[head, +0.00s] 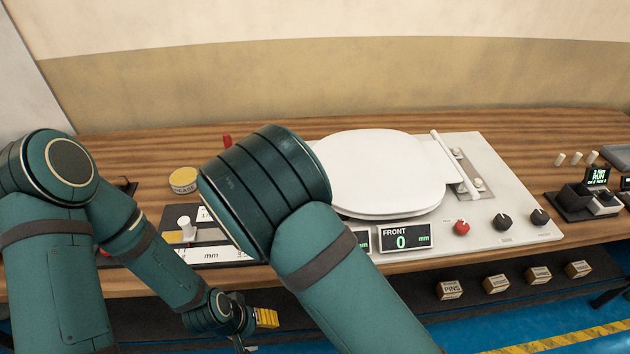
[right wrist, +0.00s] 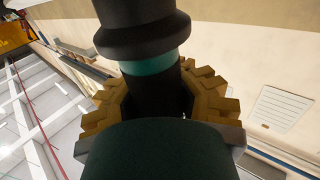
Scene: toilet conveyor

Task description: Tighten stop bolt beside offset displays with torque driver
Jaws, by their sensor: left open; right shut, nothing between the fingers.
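The offset displays stand at the fixture's front edge: one reads FRONT 0 mm (head: 405,237), and my right arm partly covers another display (head: 362,240) left of it. I cannot make out the stop bolt. My left gripper (head: 266,318) is open and empty, low in front of the bench edge. My right gripper is hidden behind my arm in the head view. I cannot tell whether that is the torque driver.
A white toilet seat (head: 380,165) lies on a pale fixture plate (head: 535,232) with a red knob (head: 461,228) and two black knobs (head: 502,222). A yellow grease tin (head: 183,180) stands left. Several small boxes (head: 449,290) sit on a lower shelf. A lit display (head: 597,176) is at right.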

